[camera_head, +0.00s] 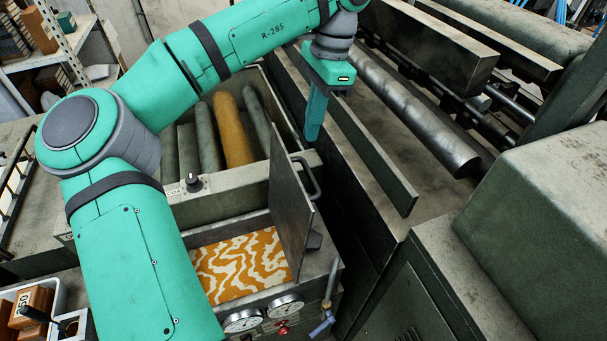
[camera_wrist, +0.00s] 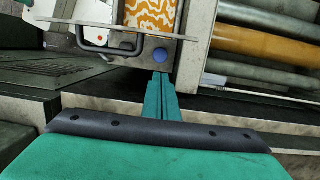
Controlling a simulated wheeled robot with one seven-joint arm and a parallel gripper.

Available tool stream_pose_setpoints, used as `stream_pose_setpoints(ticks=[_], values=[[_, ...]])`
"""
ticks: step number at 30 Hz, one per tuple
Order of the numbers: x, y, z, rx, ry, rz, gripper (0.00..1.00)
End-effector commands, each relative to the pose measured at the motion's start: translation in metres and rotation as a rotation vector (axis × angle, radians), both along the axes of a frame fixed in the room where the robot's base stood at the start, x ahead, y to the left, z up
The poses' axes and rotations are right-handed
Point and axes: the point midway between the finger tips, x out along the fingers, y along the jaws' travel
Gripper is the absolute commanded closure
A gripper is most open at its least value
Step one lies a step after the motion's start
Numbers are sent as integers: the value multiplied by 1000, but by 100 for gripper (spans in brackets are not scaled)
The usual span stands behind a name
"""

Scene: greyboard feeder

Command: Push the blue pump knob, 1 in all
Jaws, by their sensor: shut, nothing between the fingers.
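The blue pump knob (camera_wrist: 160,54) is a small round blue button on the grey metal face of the feeder in the wrist view. I cannot make it out in the head view. My gripper (camera_wrist: 160,75) is shut and empty, its teal fingers together. The fingertips show just below the knob in the wrist view; whether they touch it I cannot tell. In the head view my gripper (camera_head: 313,132) points down beside the feeder, right of the upright metal lid.
An upright metal lid (camera_head: 290,205) with a handle stands beside the orange-and-white patterned compartment (camera_head: 240,265). Grey and orange rollers (camera_head: 232,128) lie behind. A black knob (camera_head: 193,182), gauges (camera_head: 287,305) and a blue lever (camera_head: 322,323) are nearby. Machine rails and a roller (camera_head: 420,115) stand right.

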Motion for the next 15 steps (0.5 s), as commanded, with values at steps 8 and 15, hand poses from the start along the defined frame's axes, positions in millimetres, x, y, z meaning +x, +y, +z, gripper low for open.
stream_pose_setpoints(ticks=[8, 15], values=[[0, 1, -6, -2, 0, -1, 100], [-3, 7, -41, -5, 2, 0, 100]])
